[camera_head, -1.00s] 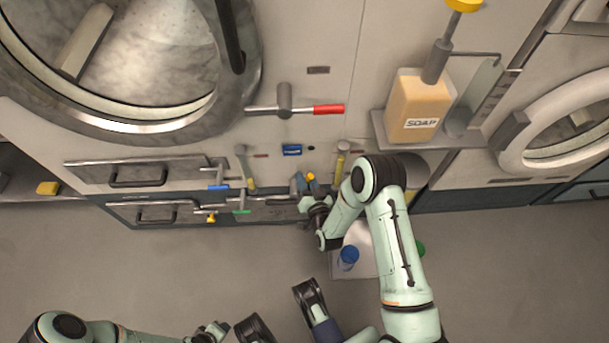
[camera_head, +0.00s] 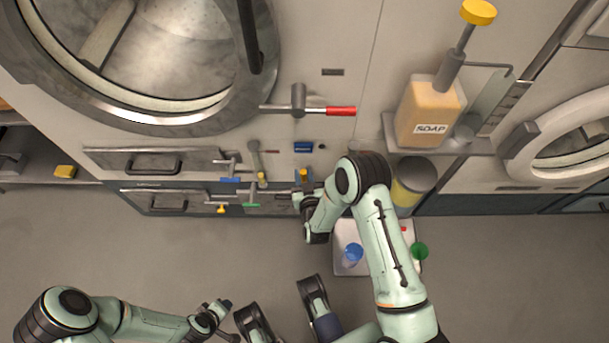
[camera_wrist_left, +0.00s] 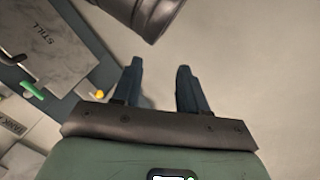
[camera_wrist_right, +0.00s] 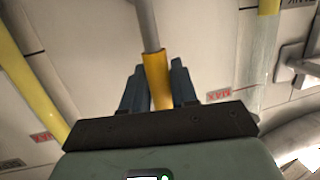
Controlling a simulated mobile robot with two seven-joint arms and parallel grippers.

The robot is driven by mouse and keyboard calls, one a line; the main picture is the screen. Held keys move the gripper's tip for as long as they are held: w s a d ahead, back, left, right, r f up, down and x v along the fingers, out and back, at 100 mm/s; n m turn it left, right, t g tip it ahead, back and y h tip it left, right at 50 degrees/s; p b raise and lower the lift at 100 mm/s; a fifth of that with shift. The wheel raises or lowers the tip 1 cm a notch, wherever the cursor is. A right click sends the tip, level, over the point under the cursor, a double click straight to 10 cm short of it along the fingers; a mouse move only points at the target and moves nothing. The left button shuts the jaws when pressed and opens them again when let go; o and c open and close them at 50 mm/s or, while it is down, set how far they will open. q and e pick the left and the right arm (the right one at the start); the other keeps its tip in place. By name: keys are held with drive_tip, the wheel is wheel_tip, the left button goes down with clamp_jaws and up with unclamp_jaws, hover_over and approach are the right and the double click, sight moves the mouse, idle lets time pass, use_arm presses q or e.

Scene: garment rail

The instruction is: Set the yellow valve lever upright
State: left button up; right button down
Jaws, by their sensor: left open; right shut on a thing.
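The yellow valve lever (camera_wrist_right: 157,80) has a yellow grip on a grey shaft in the right wrist view, where the shaft runs up out of the picture. My right gripper (camera_wrist_right: 155,88) has its two blue fingers on either side of the yellow grip and is shut on it. In the head view a small yellow piece of the lever (camera_head: 304,174) shows at my right gripper (camera_head: 303,181); my arm hides what lies beside it, and I cannot tell its exact tilt. My left gripper (camera_wrist_left: 160,85) is open and empty, low in the head view (camera_head: 222,306).
A red-handled lever (camera_head: 341,111) sticks out above my right gripper. Smaller blue (camera_head: 230,180), green (camera_head: 251,205) and yellow-tipped (camera_head: 221,209) handles are to the left. A soap bottle (camera_head: 430,108) stands on a shelf at right. A white tray (camera_head: 345,268) with bottles is on the floor.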

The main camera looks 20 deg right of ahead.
drive_tip(key=shift+a+f, duration=0.1)
drive_tip(key=c, duration=1)
unclamp_jaws()
use_arm(q)
drive_tip(key=shift+g+h, duration=0.4)
drive_tip(key=shift+g, duration=0.3)
drive_tip(key=s+r+p, duration=0.1)
drive_tip(key=s+d+r, duration=0.1)
drive_tip(key=s+d+r+p, duration=0.1)
drive_tip(key=s, duration=0.1)
drive_tip(key=shift+d+p, duration=0.1)
drive_tip(key=shift+p, duration=0.25)
use_arm(e)
drive_tip(key=v, duration=1.3)
drive_tip(key=shift+s, duration=0.25)
